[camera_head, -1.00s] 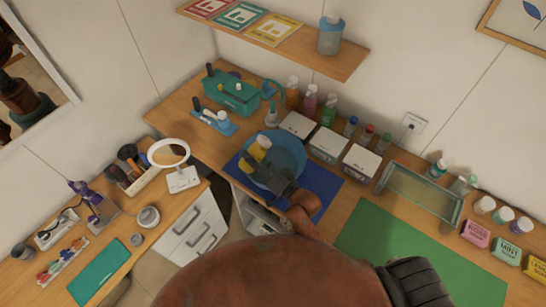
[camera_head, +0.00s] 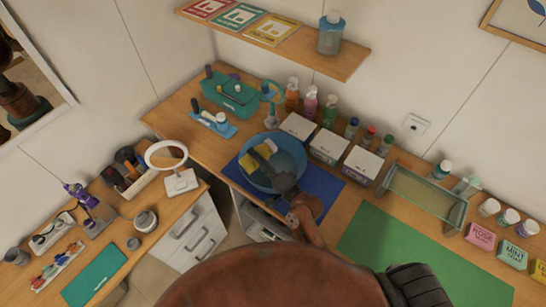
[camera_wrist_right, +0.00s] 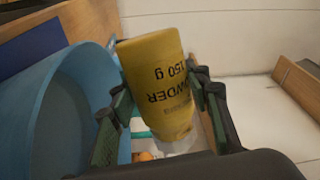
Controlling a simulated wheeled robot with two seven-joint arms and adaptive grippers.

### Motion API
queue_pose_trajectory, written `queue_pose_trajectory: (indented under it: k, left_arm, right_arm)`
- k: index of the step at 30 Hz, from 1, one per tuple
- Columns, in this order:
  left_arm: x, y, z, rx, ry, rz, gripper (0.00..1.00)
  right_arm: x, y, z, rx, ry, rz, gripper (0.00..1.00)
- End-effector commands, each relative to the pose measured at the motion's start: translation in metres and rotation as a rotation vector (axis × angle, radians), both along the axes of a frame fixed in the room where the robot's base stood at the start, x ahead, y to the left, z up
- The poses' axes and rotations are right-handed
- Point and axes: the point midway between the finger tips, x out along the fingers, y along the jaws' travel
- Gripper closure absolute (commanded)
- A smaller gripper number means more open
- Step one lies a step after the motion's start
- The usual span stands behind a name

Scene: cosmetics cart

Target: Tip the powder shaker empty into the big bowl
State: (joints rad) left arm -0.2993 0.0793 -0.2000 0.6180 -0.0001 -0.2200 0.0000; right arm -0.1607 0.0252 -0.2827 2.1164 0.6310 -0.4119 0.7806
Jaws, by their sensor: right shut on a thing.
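The yellow powder shaker (camera_wrist_right: 158,88) is between the fingers of my right gripper (camera_wrist_right: 163,112) in the right wrist view, its printing upside down. A pale end shows at the bottom of that picture, partly hidden. In the head view the shaker (camera_head: 271,147) is tilted over the big blue bowl (camera_head: 298,158), with a gripper finger across it. My right gripper (camera_head: 261,160) is shut on it. The bowl's wall also shows at the left of the wrist view (camera_wrist_right: 32,125). I cannot see whether powder is in the bowl. My left gripper is out of view.
The bowl stands on a blue mat (camera_head: 325,187). White boxes (camera_head: 329,147) and spray bottles (camera_head: 311,103) stand close behind it. A teal caddy (camera_head: 232,98) is at the back left. A clear green mat (camera_head: 400,250) lies to the right.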

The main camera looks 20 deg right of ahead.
Motion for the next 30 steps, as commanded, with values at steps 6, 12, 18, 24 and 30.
queue_pose_trajectory:
  k: [6, 12, 18, 24, 30]
  left_arm:
    - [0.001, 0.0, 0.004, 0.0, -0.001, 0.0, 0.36]
    - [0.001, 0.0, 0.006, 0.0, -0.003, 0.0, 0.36]
    - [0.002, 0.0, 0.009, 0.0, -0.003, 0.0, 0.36]
    - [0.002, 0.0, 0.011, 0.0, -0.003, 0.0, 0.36]
    - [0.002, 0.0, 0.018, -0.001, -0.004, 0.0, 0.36]
  right_arm:
    - [0.001, -0.002, 0.0, 0.041, 0.016, 0.0, 0.82]
    - [0.001, -0.003, -0.001, 0.069, 0.029, -0.001, 0.82]
    - [0.002, -0.003, -0.002, 0.1, 0.042, -0.001, 0.82]
    - [0.002, -0.004, -0.003, 0.138, 0.059, 0.0, 0.82]
    - [0.002, -0.005, -0.001, 0.181, 0.077, -0.001, 0.82]
